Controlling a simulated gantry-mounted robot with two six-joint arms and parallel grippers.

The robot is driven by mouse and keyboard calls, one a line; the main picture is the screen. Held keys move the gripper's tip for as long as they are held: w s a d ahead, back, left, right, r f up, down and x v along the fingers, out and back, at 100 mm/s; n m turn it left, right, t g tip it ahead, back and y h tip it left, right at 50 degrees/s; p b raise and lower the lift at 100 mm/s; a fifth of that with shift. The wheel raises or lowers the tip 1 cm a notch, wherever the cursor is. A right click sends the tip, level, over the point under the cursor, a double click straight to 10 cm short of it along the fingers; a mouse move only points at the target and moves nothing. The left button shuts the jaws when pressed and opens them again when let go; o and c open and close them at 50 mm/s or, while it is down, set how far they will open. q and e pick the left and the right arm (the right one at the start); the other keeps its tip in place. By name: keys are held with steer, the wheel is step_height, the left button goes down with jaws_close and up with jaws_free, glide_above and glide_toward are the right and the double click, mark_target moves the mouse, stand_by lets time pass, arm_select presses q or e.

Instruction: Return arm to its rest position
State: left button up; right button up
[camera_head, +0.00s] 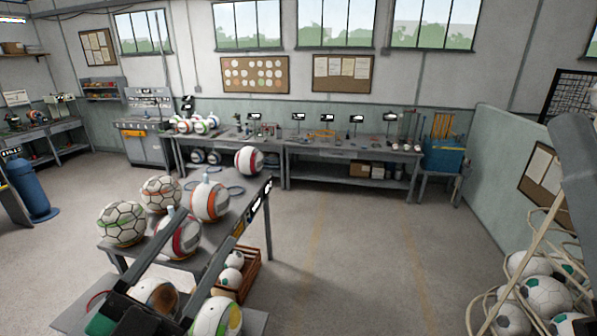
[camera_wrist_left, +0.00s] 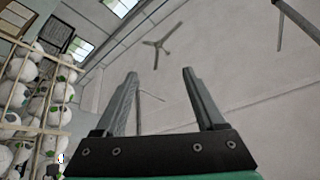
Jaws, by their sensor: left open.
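My left gripper (camera_head: 208,226) comes in at the lower left of the head view, its two dark fingers spread apart with nothing gripped. In the left wrist view the same gripper (camera_wrist_left: 159,76) has its fingers wide open and empty, facing a pale wall and ceiling. In the head view the fingers pass in front of a table (camera_head: 263,222) with several balls, including an orange and white ball (camera_head: 210,201) and a red and white ball (camera_head: 249,160). Whether the fingers touch a ball cannot be told from here. My right gripper is not in view.
A wooden crate (camera_head: 254,262) with balls stands beside the table. Several white and green balls (camera_head: 546,297) are piled at the lower right, and a long workbench (camera_head: 348,155) runs along the back wall. The floor (camera_head: 345,250) in the middle is clear.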

arm_select(q)
steer(key=s+a+r+n+t+y, duration=0.3)
steer(key=s+r+n+y, duration=0.15)
steer(key=r, duration=0.35)
steer(key=s+a+r+n+t+y, duration=0.2)
steer(key=s+r+n+t+y, duration=0.15)
steer(key=s+r+n, duration=0.35)
step_height(320, 180, up, 13)
steer(key=w+p, duration=0.1)
steer(key=p, duration=1.1)
steer(key=shift+h, duration=0.4)
